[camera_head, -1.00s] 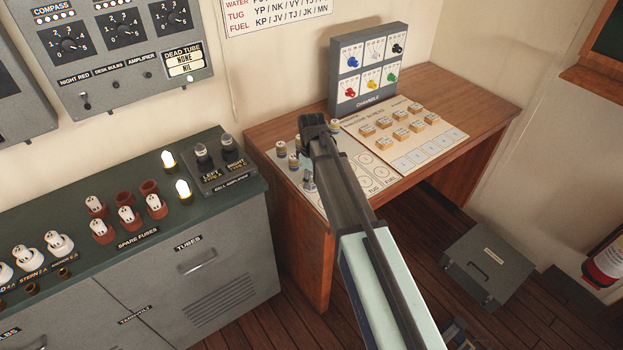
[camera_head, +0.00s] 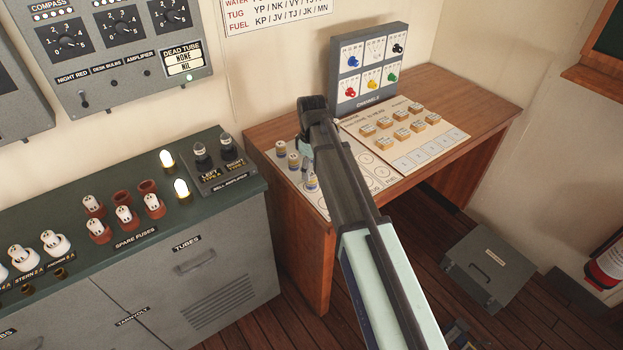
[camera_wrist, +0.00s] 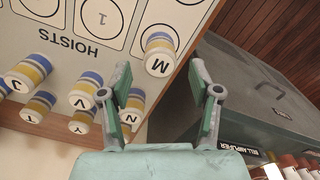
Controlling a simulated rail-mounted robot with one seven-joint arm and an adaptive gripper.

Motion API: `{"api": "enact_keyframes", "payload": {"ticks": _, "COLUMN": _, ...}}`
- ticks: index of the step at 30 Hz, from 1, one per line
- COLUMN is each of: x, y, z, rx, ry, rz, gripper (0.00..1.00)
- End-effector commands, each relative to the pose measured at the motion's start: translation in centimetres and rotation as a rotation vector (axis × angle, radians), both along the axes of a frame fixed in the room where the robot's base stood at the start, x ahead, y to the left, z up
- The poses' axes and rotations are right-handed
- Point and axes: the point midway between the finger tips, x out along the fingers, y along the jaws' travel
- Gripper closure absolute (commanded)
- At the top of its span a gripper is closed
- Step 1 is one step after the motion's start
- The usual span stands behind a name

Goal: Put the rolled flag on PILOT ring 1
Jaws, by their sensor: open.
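My gripper (camera_head: 312,108) is above the left part of the desk, and its fingers are mostly hidden in the head view. In the wrist view my gripper (camera_wrist: 162,85) is open, with nothing between its fingers. Rolled flags with blue and yellow bands and letters on their ends stand on the HOISTS board (camera_wrist: 55,112). The flag M (camera_wrist: 159,52) stands alone just beyond the fingertips. Flags V (camera_wrist: 86,92), N (camera_wrist: 130,112), J (camera_wrist: 28,73) and others are to the left. A ring marked 1 (camera_wrist: 101,18) shows empty. No PILOT label is readable.
A grey CHANNELS panel (camera_head: 368,68) stands at the back of the desk. A card with wooden blocks (camera_head: 433,140) lies right of the board. The green-topped cabinet (camera_head: 222,197) with lamps and fuses is left of the desk. A grey box (camera_head: 487,267) is on the floor.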

Motion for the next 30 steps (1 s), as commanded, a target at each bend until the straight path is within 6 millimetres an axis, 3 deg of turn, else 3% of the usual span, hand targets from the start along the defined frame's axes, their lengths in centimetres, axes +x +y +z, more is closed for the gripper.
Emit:
{"api": "enact_keyframes", "payload": {"ticks": 6, "x": 0.1, "y": 0.0, "z": 3.6, "rx": 0.001, "ry": -0.003, "rz": 0.0, "gripper": 0.37}}
{"api": "enact_keyframes", "payload": {"ticks": 13, "x": 0.1, "y": 0.0, "z": 6.4, "rx": 0.0, "ry": -0.001, "rz": 0.0, "gripper": 0.37}}
{"api": "enact_keyframes", "payload": {"ticks": 21, "x": 0.0, "y": 0.0, "z": 7.3, "rx": 0.0, "ry": 0.0, "rz": 0.0, "gripper": 0.37}}
{"api": "enact_keyframes", "payload": {"ticks": 30, "x": -0.1, "y": -0.1, "z": 6.8, "rx": 0.0, "ry": 0.001, "rz": -0.011, "gripper": 0.37}}
